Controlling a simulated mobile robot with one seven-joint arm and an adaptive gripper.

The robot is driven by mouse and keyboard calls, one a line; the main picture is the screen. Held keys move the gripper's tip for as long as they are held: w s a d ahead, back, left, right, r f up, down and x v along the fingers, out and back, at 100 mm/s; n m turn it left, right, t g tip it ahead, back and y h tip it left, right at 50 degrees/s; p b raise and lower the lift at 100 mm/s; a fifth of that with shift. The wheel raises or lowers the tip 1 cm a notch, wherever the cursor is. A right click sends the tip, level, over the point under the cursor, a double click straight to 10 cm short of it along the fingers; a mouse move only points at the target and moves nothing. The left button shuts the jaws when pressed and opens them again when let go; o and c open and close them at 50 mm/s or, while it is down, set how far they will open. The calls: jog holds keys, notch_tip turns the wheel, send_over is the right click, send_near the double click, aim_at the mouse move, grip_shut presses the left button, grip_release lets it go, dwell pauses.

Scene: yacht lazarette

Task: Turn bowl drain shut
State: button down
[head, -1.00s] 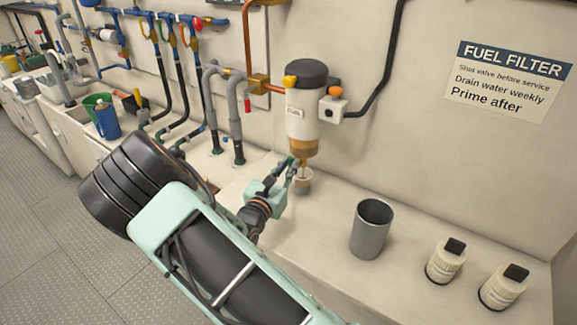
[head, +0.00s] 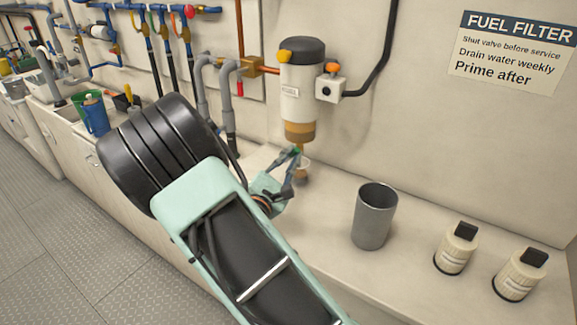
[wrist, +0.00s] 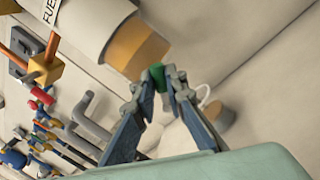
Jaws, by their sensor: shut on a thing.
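The fuel filter (head: 302,85) is a white cylinder with a dark cap, fixed to the wall. Its amber bowl (head: 300,131) is at the bottom and also fills the upper middle of the wrist view (wrist: 138,45). A green drain knob (wrist: 156,72) sits under the bowl. My gripper (wrist: 168,82) is shut on the drain knob, its fingertips to either side of it. In the head view my gripper (head: 295,158) is just below the bowl. The fingers partly hide the knob, so its turn angle is unclear.
A small cup (head: 303,172) stands on the counter under the bowl, close to my fingers. A grey metal beaker (head: 374,218) and two cream bottles (head: 456,250) (head: 520,276) stand to the right. Grey pipes (head: 228,110) rise at the left. A sign (head: 513,48) hangs on the wall.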

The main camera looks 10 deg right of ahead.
jog(key=f+m+h+b, duration=0.1)
jog(key=m+b, duration=0.3)
jog(key=b, duration=0.1)
jog(key=f+m+g+h+b, duration=0.1)
jog(key=m+b, duration=0.3)
jog(key=b, duration=0.2)
jog(key=s+d+f+m+b, duration=0.1)
jog(key=m+b, duration=0.3)
jog(key=b, duration=0.1)
jog(key=shift+f+h+b, duration=0.3)
jog(key=shift+h, duration=0.1)
jog(key=shift+m+b, duration=0.3)
jog(key=shift+m, duration=0.1)
jog(key=c, duration=2)
grip_release()
jog(key=shift+r, duration=0.1)
jog(key=shift+o, duration=0.2)
jog(key=v, duration=1.2)
jog(key=shift+a, duration=0.1)
